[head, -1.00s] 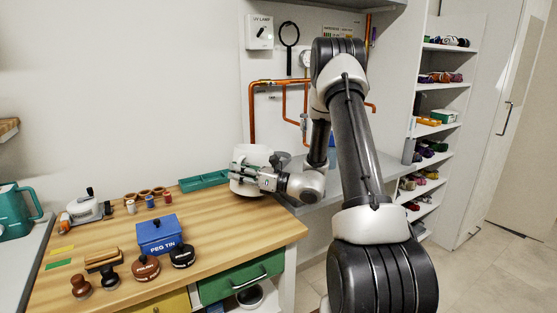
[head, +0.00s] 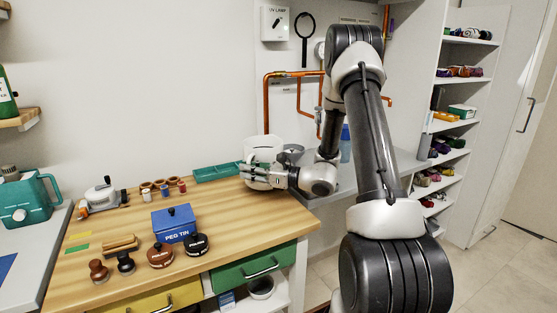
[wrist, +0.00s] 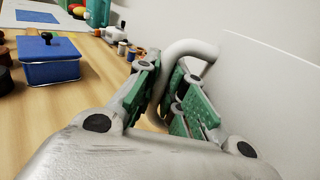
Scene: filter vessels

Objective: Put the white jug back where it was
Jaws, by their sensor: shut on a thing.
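The white jug (head: 262,146) is at the back right of the wooden bench, partly hidden behind my gripper in the head view. My gripper (head: 256,172) reaches it from the front right and is shut on its handle. In the wrist view the curved white handle (wrist: 192,48) passes between the green-padded fingers (wrist: 172,95). The jug's smooth white wall (wrist: 270,85) fills the right side there. I cannot tell whether the jug's base touches the bench.
A green tray (head: 216,173) lies just left of the jug. The blue peg tin (head: 174,226), several stamps and small spools (head: 170,188) stand farther left. A grey shelf (head: 345,184) and copper pipes (head: 266,105) are to the right and behind. The bench's right front is clear.

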